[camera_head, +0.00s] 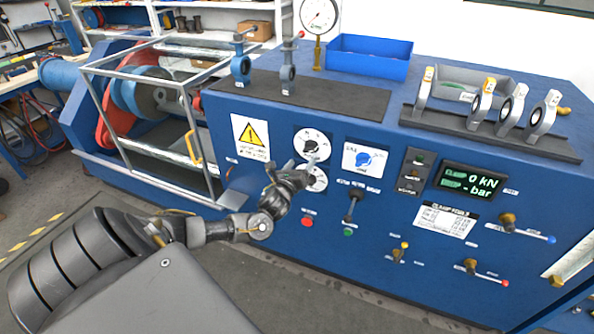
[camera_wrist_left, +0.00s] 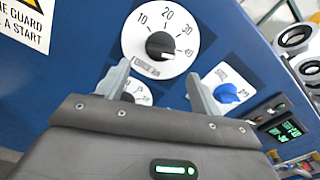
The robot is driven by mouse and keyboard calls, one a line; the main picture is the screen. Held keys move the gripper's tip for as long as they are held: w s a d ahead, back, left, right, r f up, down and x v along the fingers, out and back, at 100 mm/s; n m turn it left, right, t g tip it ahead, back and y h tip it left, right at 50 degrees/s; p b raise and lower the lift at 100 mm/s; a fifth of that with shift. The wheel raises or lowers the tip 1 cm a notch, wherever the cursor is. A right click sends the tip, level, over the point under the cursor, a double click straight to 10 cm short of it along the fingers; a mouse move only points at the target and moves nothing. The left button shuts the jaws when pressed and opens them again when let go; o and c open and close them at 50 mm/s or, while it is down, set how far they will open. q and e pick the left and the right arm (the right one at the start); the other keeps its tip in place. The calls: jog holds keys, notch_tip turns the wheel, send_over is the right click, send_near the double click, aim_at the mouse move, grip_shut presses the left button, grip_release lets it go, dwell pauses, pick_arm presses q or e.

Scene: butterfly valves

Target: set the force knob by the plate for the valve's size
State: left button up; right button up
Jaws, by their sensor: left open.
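A white dial with a black knob (camera_head: 311,145) is on the blue front panel. In the left wrist view this knob (camera_wrist_left: 160,46) sits in a scale marked 10 to 40. A second white dial (camera_head: 318,180) is just below, partly hidden by my left gripper. The white plate headed clamp force (camera_head: 445,221) is lower right on the panel; its rows are too small to read. My left gripper (camera_head: 300,168) is open and empty in front of the dials. In the wrist view its fingers (camera_wrist_left: 160,90) are spread below the upper knob, apart from it. My right gripper is out of view.
A blue knob on a white plate (camera_head: 364,160) is right of the dials. Levers (camera_head: 512,226) and a green display (camera_head: 470,182) are further right. Several valves (camera_head: 482,104) stand in a rack on top, near a blue bin (camera_head: 369,57). A guard cage (camera_head: 150,110) is left.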

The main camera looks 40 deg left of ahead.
pick_arm(q)
jog(key=shift+v, duration=1.55)
notch_tip(320, 180, down, 19)
jog(key=s+a+n+g+h, duration=0.15)
jog(key=n+g, duration=0.25)
jog(key=n, duration=0.9)
jog(key=s+d+f+n+g, duration=0.2)
jog(key=s+f+n+g, duration=0.3)
jog(key=s+f, duration=0.95)
jog(key=s+d+f+n+g+h, duration=0.25)
jog(key=s+d+f+n, duration=0.35)
jog(key=s+f, duration=0.75)
jog(key=s+d+f+g+h, duration=0.1)
jog(key=s+d+f+g, duration=0.1)
jog(key=s+d, duration=0.5)
jog(key=s+d+f+n+g, duration=0.1)
jog(key=s+d+f, duration=0.3)
jog(key=s+d, duration=0.4)
jog(key=s+g, duration=0.1)
jog(key=s, duration=0.6)
jog(key=shift+h, duration=0.4)
